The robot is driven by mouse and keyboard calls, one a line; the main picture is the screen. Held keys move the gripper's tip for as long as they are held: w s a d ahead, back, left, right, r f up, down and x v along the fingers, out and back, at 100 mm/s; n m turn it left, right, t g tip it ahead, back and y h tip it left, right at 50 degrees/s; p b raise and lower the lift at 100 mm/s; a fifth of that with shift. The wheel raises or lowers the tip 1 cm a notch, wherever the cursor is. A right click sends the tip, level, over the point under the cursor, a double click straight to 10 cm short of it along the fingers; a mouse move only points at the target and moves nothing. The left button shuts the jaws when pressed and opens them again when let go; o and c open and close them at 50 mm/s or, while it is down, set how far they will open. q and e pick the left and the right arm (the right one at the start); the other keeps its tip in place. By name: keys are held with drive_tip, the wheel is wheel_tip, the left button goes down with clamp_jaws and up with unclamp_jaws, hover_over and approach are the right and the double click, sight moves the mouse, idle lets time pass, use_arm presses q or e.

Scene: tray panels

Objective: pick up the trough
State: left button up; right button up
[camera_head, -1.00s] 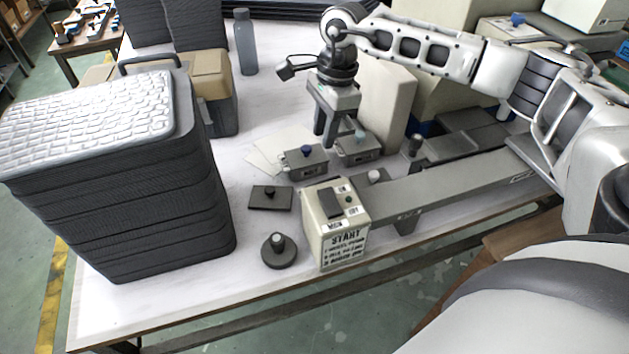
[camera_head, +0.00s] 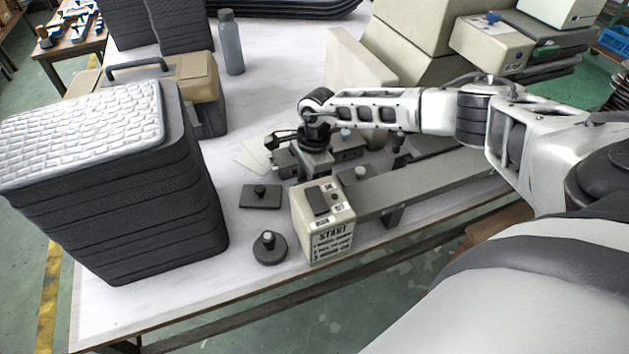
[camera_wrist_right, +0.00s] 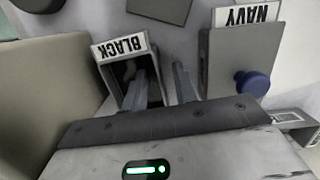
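An open-topped grey box labelled BLACK (camera_wrist_right: 128,72) is the most trough-like thing near my right gripper (camera_wrist_right: 165,85) in the right wrist view; I cannot tell for sure that it is the trough. One finger reaches inside its opening and the other stands outside its side wall, with a gap between the fingers. I cannot tell whether they touch the wall. A box labelled NAVY (camera_wrist_right: 228,60) with a blue knob (camera_wrist_right: 253,84) is beside it. In the head view my right gripper (camera_head: 313,170) points down at the small boxes and hides part of them. My left gripper is not in view.
A beige START box (camera_head: 322,228) with a long grey rail (camera_head: 430,187) stands at the table front. A round knobbed weight (camera_head: 269,248) and flat knobbed plate (camera_head: 260,197) lie beside it. A tall stack of dark panels (camera_head: 150,215) fills the left. A bottle (camera_head: 231,45) stands behind.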

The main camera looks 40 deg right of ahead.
drive_tip(key=shift+f, duration=0.15)
clamp_jaws()
